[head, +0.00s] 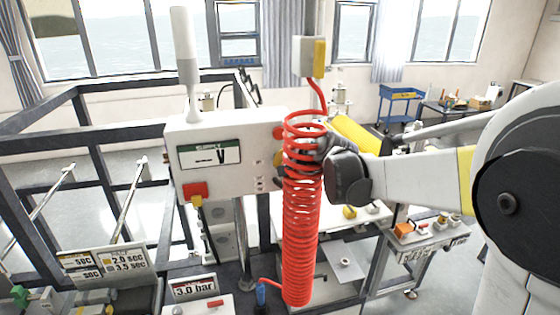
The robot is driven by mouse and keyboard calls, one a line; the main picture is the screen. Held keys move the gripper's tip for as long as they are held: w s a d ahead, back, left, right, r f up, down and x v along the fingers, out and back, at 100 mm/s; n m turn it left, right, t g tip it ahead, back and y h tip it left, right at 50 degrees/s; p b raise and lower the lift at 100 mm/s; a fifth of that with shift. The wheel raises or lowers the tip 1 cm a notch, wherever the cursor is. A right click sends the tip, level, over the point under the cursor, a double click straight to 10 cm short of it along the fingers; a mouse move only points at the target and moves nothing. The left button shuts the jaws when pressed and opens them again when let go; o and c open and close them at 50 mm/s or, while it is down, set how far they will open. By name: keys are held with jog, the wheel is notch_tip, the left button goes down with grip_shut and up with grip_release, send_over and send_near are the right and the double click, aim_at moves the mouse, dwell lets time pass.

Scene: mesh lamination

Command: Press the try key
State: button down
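No key in the head view carries a readable "try" label, so I cannot tell which one it is. A white control box (225,122) with a green-topped "SUPPLY" gauge (209,154) stands at the centre left. Its right edge has red and yellow round parts and small sockets, partly covered. My arm reaches in from the right, and my gripper (318,148) is beside this right edge. A red coiled hose (301,200) hangs in front of its fingertips and hides them, so its opening cannot be told.
A lower box (207,306) with a red part sits below a "3.0 bar" sign (194,288). Dark frame bars (130,133) surround the left side. A blue cart (400,95) stands behind on open floor.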

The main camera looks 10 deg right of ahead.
jog(key=shift+w, duration=0.3)
jog(key=shift+s, duration=0.2)
dwell(0.4)
jog(key=shift+s, duration=0.8)
jog(key=shift+s, duration=2.55)
